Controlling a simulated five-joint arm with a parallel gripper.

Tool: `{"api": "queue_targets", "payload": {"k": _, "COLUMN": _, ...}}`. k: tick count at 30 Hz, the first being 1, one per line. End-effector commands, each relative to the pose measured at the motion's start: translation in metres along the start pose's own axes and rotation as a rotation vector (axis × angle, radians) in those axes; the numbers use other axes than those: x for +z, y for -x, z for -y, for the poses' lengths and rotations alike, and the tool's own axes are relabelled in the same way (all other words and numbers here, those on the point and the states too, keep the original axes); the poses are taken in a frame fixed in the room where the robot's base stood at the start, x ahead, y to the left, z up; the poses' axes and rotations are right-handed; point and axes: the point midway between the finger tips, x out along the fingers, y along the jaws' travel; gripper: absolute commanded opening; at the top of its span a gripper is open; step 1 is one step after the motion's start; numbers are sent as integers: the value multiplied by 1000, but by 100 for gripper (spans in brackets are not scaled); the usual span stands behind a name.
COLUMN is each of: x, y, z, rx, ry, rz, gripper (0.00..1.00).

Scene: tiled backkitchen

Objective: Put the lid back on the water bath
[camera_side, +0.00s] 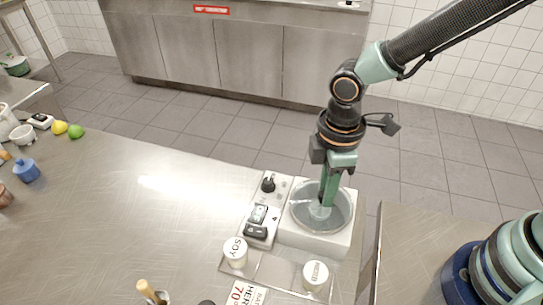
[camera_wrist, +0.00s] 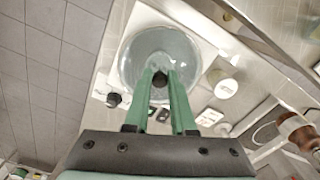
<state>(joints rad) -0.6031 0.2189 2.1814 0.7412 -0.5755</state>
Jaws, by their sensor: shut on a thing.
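The water bath (camera_side: 306,238) is a white box with a round opening and a control panel (camera_side: 263,212) on its left side, near the counter's right edge. A clear round lid (camera_side: 338,217) lies over the opening, either in it or just above; I cannot tell whether it is fully seated. In the wrist view, the lid (camera_wrist: 145,46) looks roughly centred on the white bath (camera_wrist: 142,17). My gripper (camera_side: 324,203) points down over the bath. Its green fingers (camera_wrist: 161,80) are shut on the lid's dark knob, which they partly hide.
A white SOY jar (camera_side: 235,254) and another white jar (camera_side: 316,276) stand on a tray just in front of the bath. A sign (camera_side: 243,293) and a wooden-handled item (camera_side: 150,291) are at the front. The counter's middle left (camera_side: 150,215) is clear.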

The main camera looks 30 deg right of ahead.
Motion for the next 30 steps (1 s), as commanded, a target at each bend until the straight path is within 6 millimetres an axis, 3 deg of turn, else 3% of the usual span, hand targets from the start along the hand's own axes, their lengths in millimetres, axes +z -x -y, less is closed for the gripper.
{"api": "queue_targets", "payload": {"k": 13, "x": 0, "y": 0, "z": 0, "rx": 1, "ry": 0, "rz": -1, "gripper": 0}}
{"api": "queue_targets", "payload": {"k": 14, "x": 0, "y": 0, "z": 0, "rx": 1, "ry": 0, "rz": -1, "gripper": 35}}
{"api": "queue_targets", "payload": {"k": 15, "x": 0, "y": 0, "z": 0, "rx": 1, "ry": 0, "rz": -1, "gripper": 50}}
{"api": "queue_targets", "payload": {"k": 16, "x": 0, "y": 0, "z": 0, "rx": 1, "ry": 0, "rz": -1, "gripper": 58}}
{"api": "queue_targets", "payload": {"k": 23, "x": 0, "y": 0, "z": 0, "rx": 0, "ry": 0, "rz": -1, "gripper": 58}}
{"api": "queue_targets", "payload": {"k": 25, "x": 0, "y": 0, "z": 0, "rx": 0, "ry": 0, "rz": 0, "gripper": 85}}
{"api": "queue_targets", "payload": {"k": 30, "x": 0, "y": 0, "z": 0, "rx": 0, "ry": 0, "rz": 0, "gripper": 88}}
